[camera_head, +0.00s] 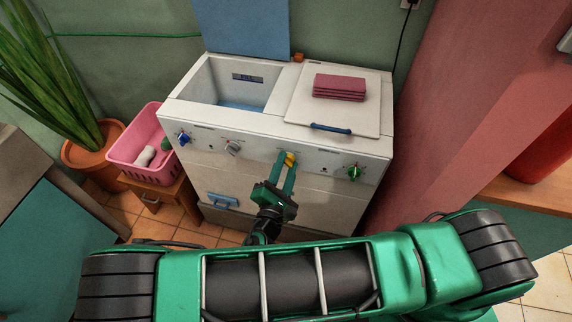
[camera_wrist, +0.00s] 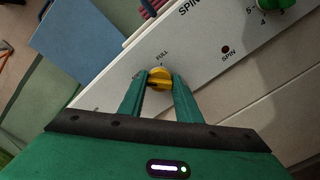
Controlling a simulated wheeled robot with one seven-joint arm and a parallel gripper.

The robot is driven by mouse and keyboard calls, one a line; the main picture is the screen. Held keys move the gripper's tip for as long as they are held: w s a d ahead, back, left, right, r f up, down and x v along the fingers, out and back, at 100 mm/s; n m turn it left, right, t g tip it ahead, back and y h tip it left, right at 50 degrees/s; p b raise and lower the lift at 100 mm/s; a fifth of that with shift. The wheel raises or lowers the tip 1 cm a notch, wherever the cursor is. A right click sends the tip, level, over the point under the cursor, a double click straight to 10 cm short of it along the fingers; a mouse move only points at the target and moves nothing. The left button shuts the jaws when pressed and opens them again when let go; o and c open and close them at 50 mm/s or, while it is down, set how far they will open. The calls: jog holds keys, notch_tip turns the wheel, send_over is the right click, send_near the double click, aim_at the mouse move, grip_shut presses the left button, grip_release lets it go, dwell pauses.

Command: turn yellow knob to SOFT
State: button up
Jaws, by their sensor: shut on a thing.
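The yellow knob (camera_head: 290,159) is on the front panel of the white twin-tub washer (camera_head: 310,191), between the grey knob and the green knob. In the wrist view the yellow knob (camera_wrist: 159,78) sits between my fingertips, with the printed word FULL just above it. My gripper (camera_head: 285,166) reaches the panel from the front and is shut on the yellow knob, one green finger on each side. It also shows in the wrist view (camera_wrist: 160,80).
A blue knob (camera_head: 183,137) and a grey knob (camera_head: 232,148) are to the left, a green knob (camera_head: 354,172) to the right. Folded red cloths (camera_head: 339,87) lie on the closed lid. The left tub is open. A pink basket (camera_head: 126,158) stands at left, a pink wall at right.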

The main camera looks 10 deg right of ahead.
jog(key=shift+a+f+n, duration=0.1)
jog(key=shift+f+n, duration=0.05)
jog(key=shift+n, duration=0.25)
jog(key=o, duration=1.1)
jog(key=shift+c, duration=0.2)
jog(key=v, duration=1)
jog(key=shift+s, duration=0.35)
jog(key=shift+a, duration=0.1)
